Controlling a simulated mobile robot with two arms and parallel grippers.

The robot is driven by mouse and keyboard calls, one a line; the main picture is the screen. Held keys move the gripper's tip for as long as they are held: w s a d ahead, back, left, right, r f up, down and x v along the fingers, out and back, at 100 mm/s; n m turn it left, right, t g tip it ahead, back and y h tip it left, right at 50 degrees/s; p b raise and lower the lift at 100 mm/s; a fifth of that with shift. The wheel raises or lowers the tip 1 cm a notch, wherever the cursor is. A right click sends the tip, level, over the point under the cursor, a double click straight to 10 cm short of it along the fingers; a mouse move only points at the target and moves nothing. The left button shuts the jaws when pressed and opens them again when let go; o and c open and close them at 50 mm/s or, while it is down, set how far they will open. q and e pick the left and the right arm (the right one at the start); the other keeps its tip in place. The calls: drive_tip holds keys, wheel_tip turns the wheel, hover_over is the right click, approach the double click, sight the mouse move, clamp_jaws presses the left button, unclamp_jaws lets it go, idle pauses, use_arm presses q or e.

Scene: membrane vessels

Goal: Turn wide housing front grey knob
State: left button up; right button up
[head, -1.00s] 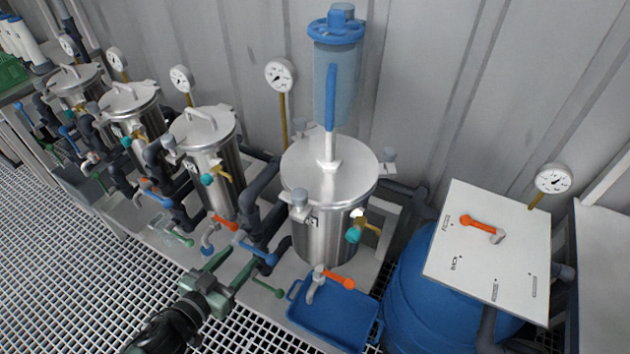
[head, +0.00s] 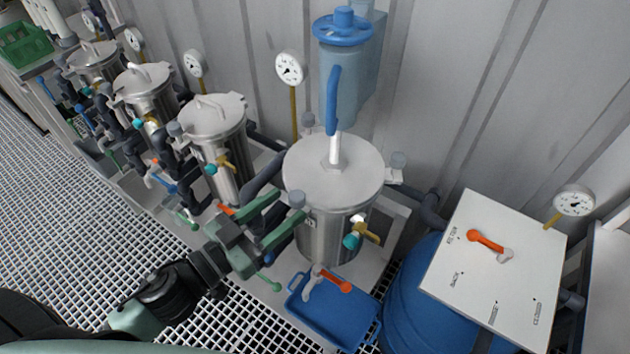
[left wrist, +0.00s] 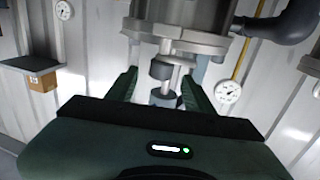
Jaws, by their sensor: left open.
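The wide housing (head: 335,190) is the largest steel vessel, with a flat round lid, in the middle of the head view. Its front grey knob (head: 296,199) sits at the lid's front left edge. My left gripper (head: 291,205) is open, with its green fingertips close to either side of this knob. In the left wrist view, the open left gripper (left wrist: 160,90) has a dark grey knob (left wrist: 162,98) on a pale rod between its fingers, under the steel rim. Contact cannot be told. My right gripper is not in view.
A blue tray (head: 325,318) and an orange-handled tap (head: 328,278) are below the housing. A teal and brass valve (head: 357,238) is on its front. Narrower steel vessels (head: 215,130) stand to the left. A blue barrel (head: 400,300) is at the right.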

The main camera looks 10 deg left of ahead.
sight(303, 192)
use_arm(q)
drive_tip(key=shift+w+d+r+p, duration=0.15)
drive_tip(key=shift+w+d+p, duration=0.2)
drive_tip(key=shift+w, duration=0.25)
drive_tip(key=p+x, duration=0.1)
drive_tip(key=x, duration=0.4)
drive_tip(key=shift+a+p, duration=0.1)
drive_tip(key=shift+p, duration=0.25)
drive_tip(key=shift+w+d, duration=0.3)
drive_tip(key=shift+w, duration=0.1)
drive_tip(key=shift+w+d, duration=0.1)
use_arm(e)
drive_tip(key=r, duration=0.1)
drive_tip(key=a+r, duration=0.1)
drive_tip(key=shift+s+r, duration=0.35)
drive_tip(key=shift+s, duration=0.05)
use_arm(q)
clamp_jaws()
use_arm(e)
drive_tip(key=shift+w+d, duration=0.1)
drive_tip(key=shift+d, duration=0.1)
